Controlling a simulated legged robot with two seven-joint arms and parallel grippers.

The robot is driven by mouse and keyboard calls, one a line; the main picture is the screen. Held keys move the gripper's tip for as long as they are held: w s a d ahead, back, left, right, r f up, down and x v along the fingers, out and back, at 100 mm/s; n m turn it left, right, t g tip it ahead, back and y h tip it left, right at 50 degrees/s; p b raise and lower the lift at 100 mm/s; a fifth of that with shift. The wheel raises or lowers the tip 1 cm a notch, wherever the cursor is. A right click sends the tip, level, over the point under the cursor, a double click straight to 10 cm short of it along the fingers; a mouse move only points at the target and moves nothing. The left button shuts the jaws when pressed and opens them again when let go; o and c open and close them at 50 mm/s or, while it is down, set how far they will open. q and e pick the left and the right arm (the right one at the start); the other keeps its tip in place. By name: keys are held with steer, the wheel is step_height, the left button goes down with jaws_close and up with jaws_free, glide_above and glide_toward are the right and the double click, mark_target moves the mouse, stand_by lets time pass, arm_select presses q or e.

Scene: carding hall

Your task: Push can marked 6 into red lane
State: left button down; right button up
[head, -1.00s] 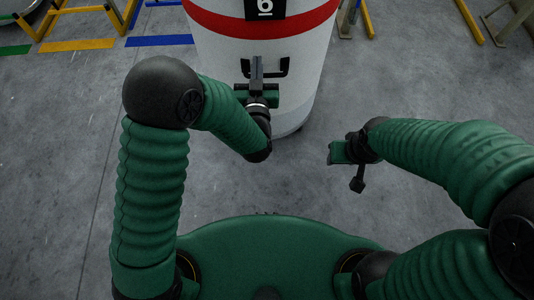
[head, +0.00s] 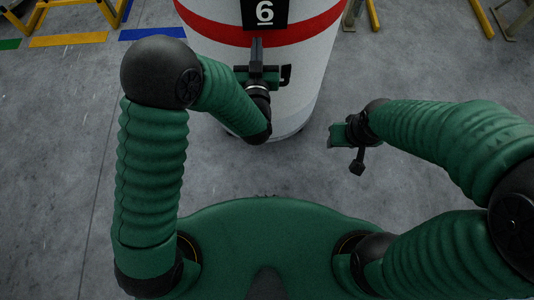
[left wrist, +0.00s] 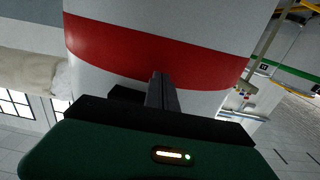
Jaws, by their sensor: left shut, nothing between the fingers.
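The can marked 6 (head: 312,70) is a large white drum with a red band, in front of me in the head view. Its black plate (head: 265,12) shows a white underlined 6. My left gripper (head: 257,42) is shut and empty at the can's near face, its fingertips over the red band. My right gripper (head: 335,136) hangs apart from the can. No red lane shows.
Blue (head: 153,34), yellow (head: 68,40) and green (head: 9,44) floor strips lie at the upper left, near a yellow frame (head: 75,8). Yellow-footed stands (head: 480,20) are at the upper right. Bare concrete floor (head: 430,70) lies right of the can.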

arm_select(q)
steer(key=shift+r, duration=0.1)
steer(key=w+a+b, duration=0.1)
steer(key=w, duration=1.1)
steer(key=shift+w+b, duration=0.2)
steer(key=shift+b, duration=0.2)
arm_select(e)
steer(key=shift+x, duration=0.9)
arm_select(q)
steer(key=shift+a, duration=0.1)
